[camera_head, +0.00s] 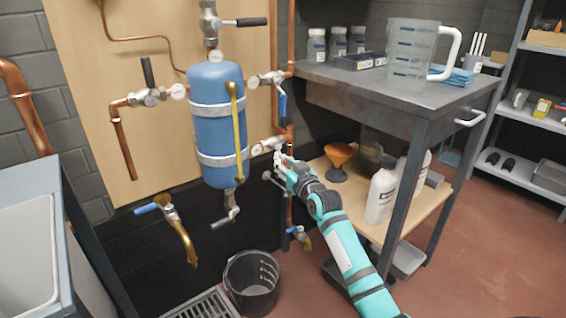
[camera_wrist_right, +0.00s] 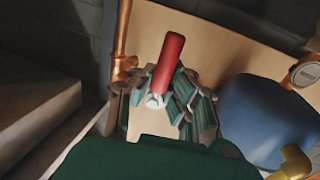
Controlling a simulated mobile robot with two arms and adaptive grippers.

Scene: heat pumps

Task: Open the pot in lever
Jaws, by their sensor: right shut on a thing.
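The blue tank (camera_head: 216,130) hangs on the wooden board, with pipes and several lever valves around it. My right gripper (camera_head: 284,165) is at the lower right valve (camera_head: 268,146), beside the tank. In the right wrist view, a red lever (camera_wrist_right: 169,62) stands up between the fingers of my right gripper (camera_wrist_right: 168,97), which are shut on it. The lever is mostly hidden by the gripper in the head view. The tank's blue side also shows in the wrist view (camera_wrist_right: 262,118). My left gripper is out of view.
An upper right valve has a blue lever (camera_head: 282,105). Black levers sit on the top valve (camera_head: 252,22) and left valve (camera_head: 148,72). A workbench (camera_head: 385,90) with a jug (camera_head: 410,55) stands close to my right arm. A black bucket (camera_head: 250,285) is on the floor.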

